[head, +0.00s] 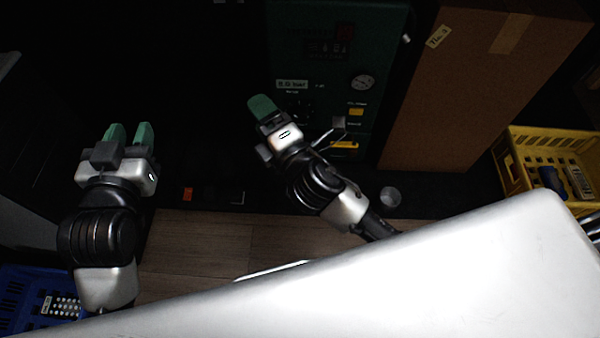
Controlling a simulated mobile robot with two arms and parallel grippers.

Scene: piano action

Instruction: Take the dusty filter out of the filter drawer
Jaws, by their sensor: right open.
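A dark green machine (340,60) stands at the back centre, with a round gauge, labels and small yellow parts on its front. I cannot make out the filter drawer or the dusty filter in the dark. My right gripper (262,107) is in front of the machine's lower left front; it is open, though its green fingers overlap in this view. I cannot tell whether it touches the machine. My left gripper (129,134) is further left over a dark area, its two green fingertips apart with nothing visible between them.
A tall brown cardboard box (470,80) stands right of the machine. A yellow crate (515,165) with items is at the far right, a blue crate (20,290) at the lower left. A large pale surface (400,290) fills the lower right. Wooden floor (205,235) shows between my arms.

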